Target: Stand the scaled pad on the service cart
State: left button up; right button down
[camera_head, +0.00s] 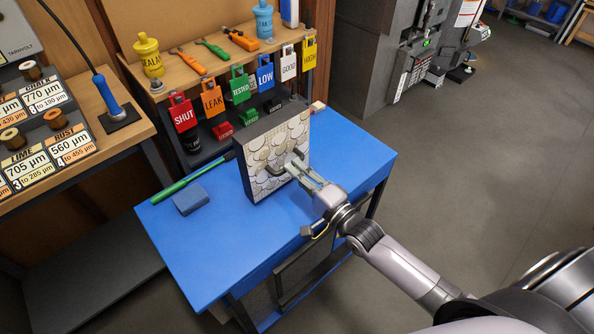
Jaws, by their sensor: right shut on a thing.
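The scaled pad (265,160) is a dark-framed square panel whose near face is covered in pale, overlapping scale-like plates. It stands upright, slightly turned, on the blue top of the service cart (235,243); its lower edge appears to meet the surface. My right gripper (291,168) reaches in from the lower right and is shut on the dark handle on the pad's scaled face. The gripper hides part of the handle. The pad's back is hidden. My left gripper is not in view.
Behind the cart, a rack holds coloured tags (212,100). A bench with labelled spools (55,118) stands left. The cart's front and right top are clear.

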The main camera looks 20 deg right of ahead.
jog(key=shift+f+b, duration=0.55)
jog(key=shift+f, duration=0.05)
dwell(0.3)
jog(key=c, duration=1.6)
grip_release()
jog(key=shift+c, duration=0.2)
jog(key=shift+o, duration=0.4)
jog(key=v, duration=1.2)
jog(key=shift+f, duration=0.1)
